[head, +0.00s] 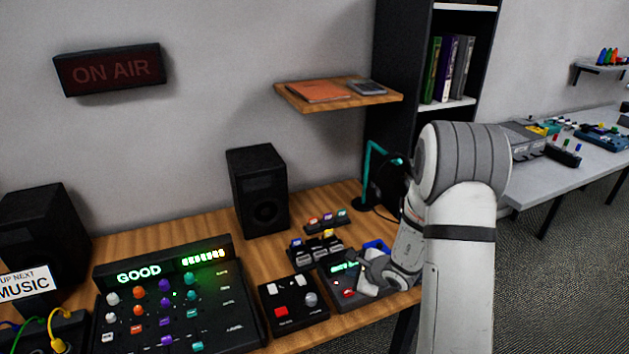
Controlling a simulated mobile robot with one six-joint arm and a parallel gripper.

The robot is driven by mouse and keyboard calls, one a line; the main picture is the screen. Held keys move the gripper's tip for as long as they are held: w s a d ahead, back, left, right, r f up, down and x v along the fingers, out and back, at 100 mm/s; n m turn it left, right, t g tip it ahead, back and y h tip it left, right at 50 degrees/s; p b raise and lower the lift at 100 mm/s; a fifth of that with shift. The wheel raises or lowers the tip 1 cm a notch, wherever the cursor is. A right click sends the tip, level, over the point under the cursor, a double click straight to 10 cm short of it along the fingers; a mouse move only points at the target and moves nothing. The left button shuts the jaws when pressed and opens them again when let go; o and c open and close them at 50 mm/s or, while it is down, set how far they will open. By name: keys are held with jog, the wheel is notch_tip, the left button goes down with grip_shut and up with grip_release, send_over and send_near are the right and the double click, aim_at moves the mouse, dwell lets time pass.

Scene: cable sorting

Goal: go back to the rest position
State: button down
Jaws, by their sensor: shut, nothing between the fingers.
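My arm rises at the right of the head view and bends over toward the desk. My gripper (368,284) is low over the right end of the wooden desk (215,232), at a small dark device with a lit green display (344,267). The gripper is shut with nothing held. Whether its fingertips touch the device cannot be told. The arm's wrist hides part of the desk's right edge and a blue item (376,245) beside it.
A mixing console (240,312) reading GOOD and a small button box (293,303) lie left of the gripper. A wooden shelf (385,97) juts from the wall above. A grey table (550,178) stands right.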

jog(key=s+a+r+n+g+y, duration=0.1)
jog(key=s+a+r+n+g, duration=0.1)
jog(key=s+a+r+n, duration=0.55)
jog(key=s+a+r+n+g+y, duration=0.2)
jog(key=s+r+n, duration=0.3)
jog(key=r, duration=0.5)
jog(key=s+d+r+n+h, duration=0.3)
jog(key=s+d+n, duration=0.1)
jog(key=s, duration=0.3)
jog(key=s+d+r+n+g+h, duration=0.1)
jog(key=s+d+n+h, duration=0.3)
jog(key=s, duration=0.4)
jog(key=shift+s+d+r+h, duration=0.15)
jog(key=shift+d+r+h, duration=0.15)
jog(key=shift+r, duration=0.6)
